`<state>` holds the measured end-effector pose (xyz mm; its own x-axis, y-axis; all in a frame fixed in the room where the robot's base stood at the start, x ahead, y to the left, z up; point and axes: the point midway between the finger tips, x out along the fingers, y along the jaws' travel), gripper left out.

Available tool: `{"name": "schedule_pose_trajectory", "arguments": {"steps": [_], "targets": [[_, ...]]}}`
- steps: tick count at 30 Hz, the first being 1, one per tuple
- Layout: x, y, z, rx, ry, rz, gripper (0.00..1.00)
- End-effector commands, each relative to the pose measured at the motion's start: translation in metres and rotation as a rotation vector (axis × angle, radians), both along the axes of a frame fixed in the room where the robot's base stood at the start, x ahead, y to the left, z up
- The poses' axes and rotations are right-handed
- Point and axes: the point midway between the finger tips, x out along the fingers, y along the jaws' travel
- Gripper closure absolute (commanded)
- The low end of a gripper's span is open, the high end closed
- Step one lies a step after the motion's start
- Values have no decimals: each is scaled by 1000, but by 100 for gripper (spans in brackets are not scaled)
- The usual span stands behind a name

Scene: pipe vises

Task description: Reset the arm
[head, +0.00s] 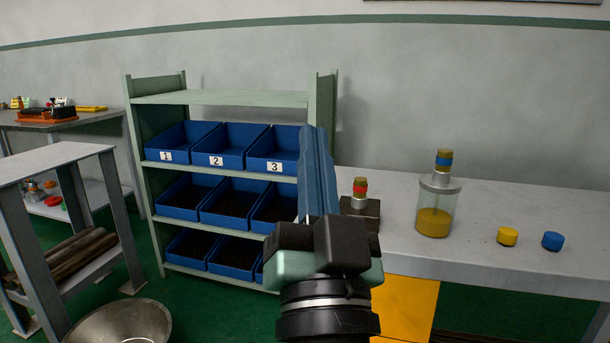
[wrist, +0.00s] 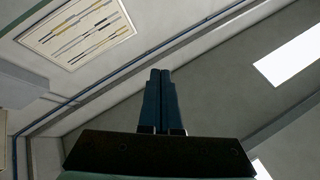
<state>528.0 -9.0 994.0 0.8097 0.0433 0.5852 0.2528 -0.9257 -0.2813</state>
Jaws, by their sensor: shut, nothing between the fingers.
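My gripper (head: 314,135) stands up in the lower middle of the head view, its blue fingers pointing upward and pressed together. It is shut and empty, in front of the shelf rack and the left end of the bench. In the wrist view my gripper (wrist: 160,75) shows two dark blue fingers side by side with no gap, against the ceiling and upper wall. My fingers hide part of the bin marked 3 and the rack's right side.
A green rack (head: 220,97) holds several blue bins (head: 233,140). The grey bench (head: 395,205) at right bears a dark block (head: 365,212) with a red-ringed fitting, a jar (head: 436,210), a yellow cap (head: 508,237) and a blue cap (head: 553,241). A metal bowl (head: 120,322) is lower left.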

Motion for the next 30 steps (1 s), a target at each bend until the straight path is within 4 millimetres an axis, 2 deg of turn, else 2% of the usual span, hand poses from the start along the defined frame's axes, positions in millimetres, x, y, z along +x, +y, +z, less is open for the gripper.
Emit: {"name": "schedule_pose_trajectory", "arguments": {"steps": [1,3,7,30], "targets": [[-18,6,51,-64,-55,-45,100],[-42,10,96,-146,-110,-123,100],[-93,10,173,-259,-209,-286,100],[-88,9,405,-264,-192,-287,100]]}}
